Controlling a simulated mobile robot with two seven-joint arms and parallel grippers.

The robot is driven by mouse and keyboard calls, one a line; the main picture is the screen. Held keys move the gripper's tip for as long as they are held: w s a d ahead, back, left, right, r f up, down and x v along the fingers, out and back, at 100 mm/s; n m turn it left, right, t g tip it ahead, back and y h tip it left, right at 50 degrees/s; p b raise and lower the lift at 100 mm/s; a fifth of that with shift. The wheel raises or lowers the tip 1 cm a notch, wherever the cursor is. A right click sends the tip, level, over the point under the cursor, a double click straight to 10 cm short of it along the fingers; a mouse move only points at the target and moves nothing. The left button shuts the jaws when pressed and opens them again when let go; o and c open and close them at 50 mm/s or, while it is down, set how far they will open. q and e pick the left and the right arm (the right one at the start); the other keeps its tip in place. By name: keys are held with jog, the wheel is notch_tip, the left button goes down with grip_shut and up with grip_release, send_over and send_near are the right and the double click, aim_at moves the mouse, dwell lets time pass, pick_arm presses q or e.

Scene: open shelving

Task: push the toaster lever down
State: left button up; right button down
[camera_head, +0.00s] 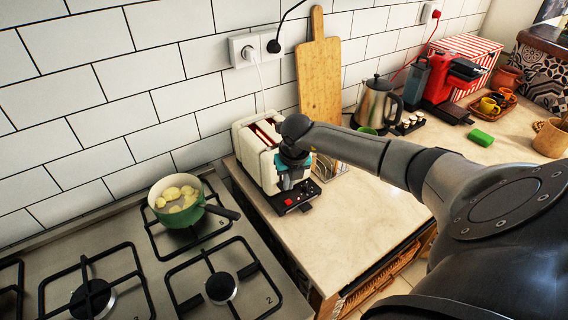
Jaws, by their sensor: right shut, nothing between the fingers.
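The cream toaster (248,160) stands on the counter against the tiled wall, with red-brown slots on top and a black base with a red button (289,202) at its front end. My right arm reaches in from the right. My right gripper (290,184) points down at the toaster's front end, just above the black base, with its fingers shut and empty. The gripper covers that end face, so I cannot see the lever or tell whether the fingers touch it. My left gripper is out of view.
A green pot (178,212) with pale food sits on the gas hob (130,262) at left. A wooden board (319,85), a kettle (376,104) and a red coffee machine (440,80) stand along the wall. The counter front (345,235) is clear.

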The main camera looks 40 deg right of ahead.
jog(key=v, duration=1.5)
jog(key=shift+s+a, duration=0.1)
